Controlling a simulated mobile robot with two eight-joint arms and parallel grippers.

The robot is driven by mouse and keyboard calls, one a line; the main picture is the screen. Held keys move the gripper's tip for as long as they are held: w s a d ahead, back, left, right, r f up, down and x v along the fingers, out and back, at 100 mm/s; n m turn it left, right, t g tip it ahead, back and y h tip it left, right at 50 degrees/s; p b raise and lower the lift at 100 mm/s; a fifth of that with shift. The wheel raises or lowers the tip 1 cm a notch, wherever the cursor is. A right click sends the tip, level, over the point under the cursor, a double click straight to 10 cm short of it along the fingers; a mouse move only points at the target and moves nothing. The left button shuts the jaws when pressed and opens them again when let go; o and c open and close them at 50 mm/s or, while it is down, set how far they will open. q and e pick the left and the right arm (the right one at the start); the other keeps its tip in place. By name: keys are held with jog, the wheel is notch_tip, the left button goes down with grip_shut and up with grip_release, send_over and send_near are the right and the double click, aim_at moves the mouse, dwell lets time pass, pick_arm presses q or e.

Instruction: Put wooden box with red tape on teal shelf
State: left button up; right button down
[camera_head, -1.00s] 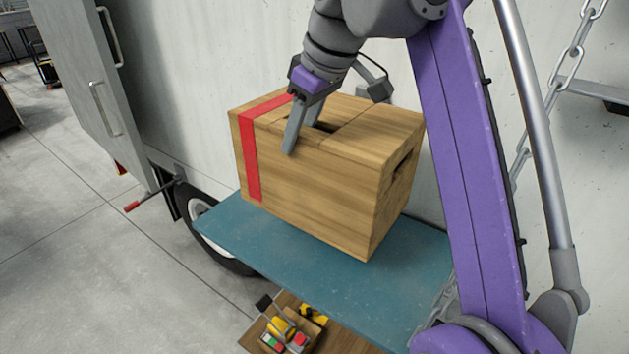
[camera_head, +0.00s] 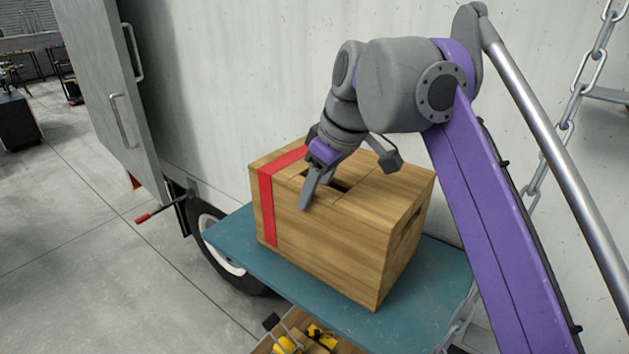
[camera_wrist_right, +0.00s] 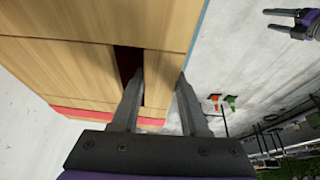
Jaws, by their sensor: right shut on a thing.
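The wooden box (camera_head: 330,240) with a red tape band (camera_head: 267,205) is upright over the teal shelf (camera_head: 235,250) in the head view. Its underside looks at or very near the shelf surface; I cannot tell whether it touches. My right gripper (camera_head: 312,190) is shut on the box's top edge beside the slot. In the right wrist view, one finger of this gripper (camera_wrist_right: 160,100) reaches into the dark slot and the other is outside the box (camera_wrist_right: 90,75). My left gripper (camera_wrist_right: 280,20) shows small at the upper right there, apart from the box, its fingers spread.
The shelf is on the side of a pale truck body (camera_head: 240,90), with a wheel (camera_head: 215,245) below left. A chain (camera_head: 565,125) hangs at the right. An open grey door (camera_head: 115,90) stands at the left. A lower wooden tray (camera_head: 300,335) holds yellow items.

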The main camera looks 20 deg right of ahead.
jog(key=c, duration=0.8)
grip_release()
jog(key=shift+w, duration=0.25)
jog(key=o, duration=0.4)
pick_arm(q)
jog(key=shift+w+r, duration=0.1)
pick_arm(e)
jog(key=shift+s, duration=0.15)
jog(key=shift+r, duration=0.1)
pick_arm(q)
jog(key=w+r+p, duration=0.3)
jog(key=r, duration=0.2)
jog(key=shift+r+t, duration=0.15)
jog(key=shift+t, duration=0.15)
pick_arm(e)
jog(key=v, duration=1.2)
jog(key=shift+a, duration=0.1)
pick_arm(q)
jog(key=shift+s, duration=0.1)
